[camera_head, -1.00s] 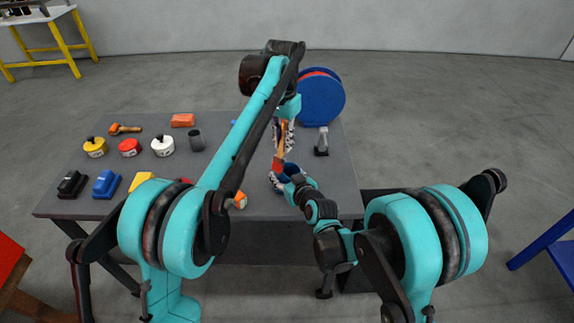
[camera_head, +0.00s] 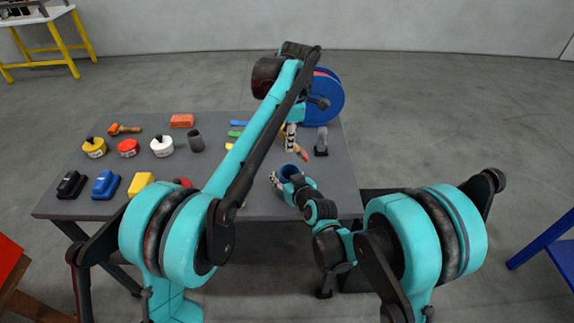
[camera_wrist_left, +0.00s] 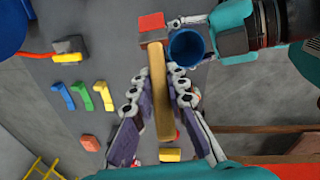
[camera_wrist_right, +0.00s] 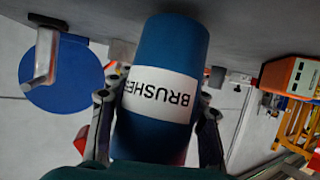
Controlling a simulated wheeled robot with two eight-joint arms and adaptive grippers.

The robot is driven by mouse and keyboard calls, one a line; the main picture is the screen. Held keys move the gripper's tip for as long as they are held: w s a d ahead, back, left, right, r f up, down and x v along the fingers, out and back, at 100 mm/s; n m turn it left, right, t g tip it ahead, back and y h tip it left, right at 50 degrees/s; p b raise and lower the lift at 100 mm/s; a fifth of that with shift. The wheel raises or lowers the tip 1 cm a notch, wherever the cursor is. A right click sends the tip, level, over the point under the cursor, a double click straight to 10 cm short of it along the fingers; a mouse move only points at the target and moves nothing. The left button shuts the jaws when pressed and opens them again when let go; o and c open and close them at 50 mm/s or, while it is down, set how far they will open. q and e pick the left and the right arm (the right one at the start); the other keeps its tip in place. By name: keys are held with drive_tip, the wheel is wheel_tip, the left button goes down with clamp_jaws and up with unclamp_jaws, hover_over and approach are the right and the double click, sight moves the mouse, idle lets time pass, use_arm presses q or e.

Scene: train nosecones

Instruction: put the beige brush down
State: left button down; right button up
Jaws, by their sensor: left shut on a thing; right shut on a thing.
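The beige brush (camera_wrist_left: 161,90) is a long beige piece with a red end (camera_wrist_left: 152,25). My left gripper (camera_head: 291,146) is shut on it, and the jaws also show in the left wrist view (camera_wrist_left: 160,85). My right gripper (camera_wrist_right: 158,115) is shut on a blue cup (camera_wrist_right: 165,55) labelled BRUSHES. The cup's open mouth shows in the left wrist view (camera_wrist_left: 187,47). My left arm hides part of the table.
The grey table (camera_head: 230,207) holds a grey-handled tool (camera_head: 321,141) right of the brush. A blue reel (camera_head: 322,98) is at the back right. Blue, green and yellow pieces (camera_wrist_left: 86,97) lie nearby. Tins, a grey cup (camera_head: 196,140) and coloured blocks are at the left.

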sight(289, 165)
use_arm(q)
drive_tip(key=shift+d+n, duration=0.1)
drive_tip(key=shift+n, duration=1)
drive_tip(key=shift+f, duration=0.25)
drive_tip(key=shift+n, duration=0.3)
wheel_tip(289, 165, down, 5)
drive_tip(key=shift+f, duration=0.1)
drive_tip(key=f, duration=0.4)
drive_tip(key=shift+s, duration=0.3)
drive_tip(key=shift+w+f, duration=0.2)
drive_tip(key=shift+f, duration=0.2)
drive_tip(key=c, duration=1.4)
unclamp_jaws()
drive_tip(key=shift+w, duration=0.1)
drive_tip(key=shift+r, duration=0.15)
